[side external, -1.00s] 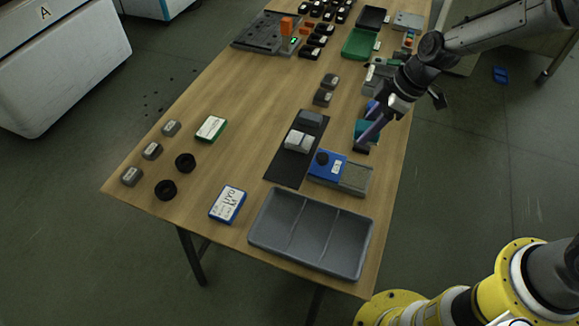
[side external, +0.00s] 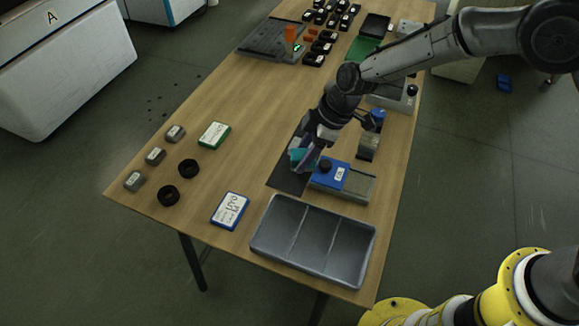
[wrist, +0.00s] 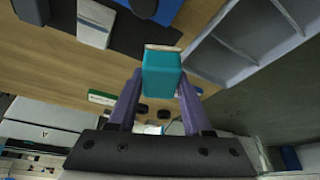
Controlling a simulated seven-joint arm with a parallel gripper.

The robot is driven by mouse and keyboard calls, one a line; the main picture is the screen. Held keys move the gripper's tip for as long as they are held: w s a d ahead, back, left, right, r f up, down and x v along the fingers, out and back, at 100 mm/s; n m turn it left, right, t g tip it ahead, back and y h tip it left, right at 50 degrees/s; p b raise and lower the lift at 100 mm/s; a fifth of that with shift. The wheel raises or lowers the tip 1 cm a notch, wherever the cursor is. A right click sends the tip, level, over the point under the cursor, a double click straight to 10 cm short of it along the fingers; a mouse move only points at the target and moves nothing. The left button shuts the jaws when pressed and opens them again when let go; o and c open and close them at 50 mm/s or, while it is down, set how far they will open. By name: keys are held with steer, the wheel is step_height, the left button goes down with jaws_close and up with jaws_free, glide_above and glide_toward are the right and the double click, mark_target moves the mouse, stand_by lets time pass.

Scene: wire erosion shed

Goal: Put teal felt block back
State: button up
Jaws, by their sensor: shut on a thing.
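The teal felt block (side external: 298,156) is held between the purple fingers of my gripper (side external: 304,160), above the dark mat (side external: 288,180) in the side view. In the wrist view the teal block (wrist: 161,72) sits between my gripper's two fingertips (wrist: 160,85), with a pale strip along its far edge. I cannot tell exactly how high it is above the mat. My gripper and arm hide most of the mat's upper part in the side view. A white-and-grey block (wrist: 96,22) on the mat shows in the wrist view.
A blue box with a black knob and grey plate (side external: 345,180) stands right of the mat. A grey three-compartment tray (side external: 312,240) is at the near edge.

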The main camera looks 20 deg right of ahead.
glide_above(284, 177)
steer(key=d, duration=0.1)
steer(key=f, duration=0.4)
steer(key=shift+s+d+f, duration=0.1)
steer(key=shift+s+f, duration=0.15)
steer(key=shift+f, duration=1.6)
steer(key=shift+f, duration=0.1)
steer(key=o, duration=1.2)
steer(key=shift+f, duration=0.1)
steer(key=v, duration=1.2)
steer(key=shift+r, duration=0.2)
steer(key=shift+r, duration=0.1)
